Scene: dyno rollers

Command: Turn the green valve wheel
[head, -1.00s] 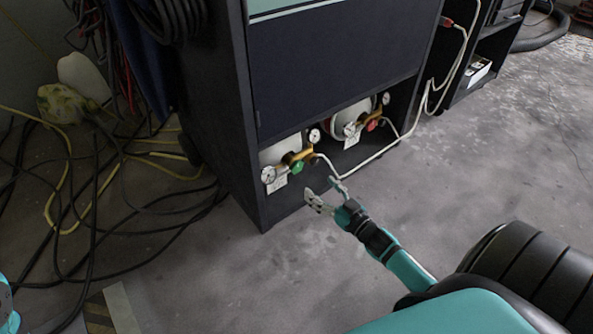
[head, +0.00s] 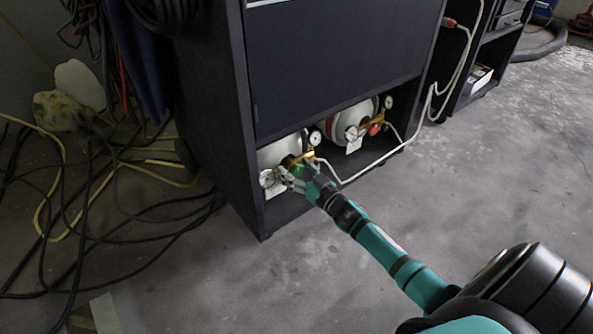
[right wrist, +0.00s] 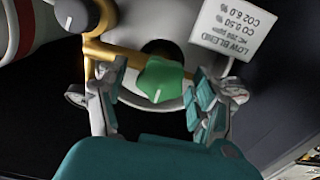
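The green valve wheel (right wrist: 160,80) is on the brass regulator of the left gas cylinder, in the lower bay of the dark cabinet. In the head view only a bit of the green wheel (head: 298,171) shows, partly hidden by my gripper. My right gripper (head: 296,174) is at the wheel. In the right wrist view my right gripper (right wrist: 158,100) is open, with one finger on each side of the wheel and gaps between. My left gripper is not in view.
A pressure gauge (head: 267,178) and a white label (right wrist: 230,32) are close beside the wheel. A white hose (head: 371,159) runs nearby. Cables (head: 75,215) lie on the floor at left.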

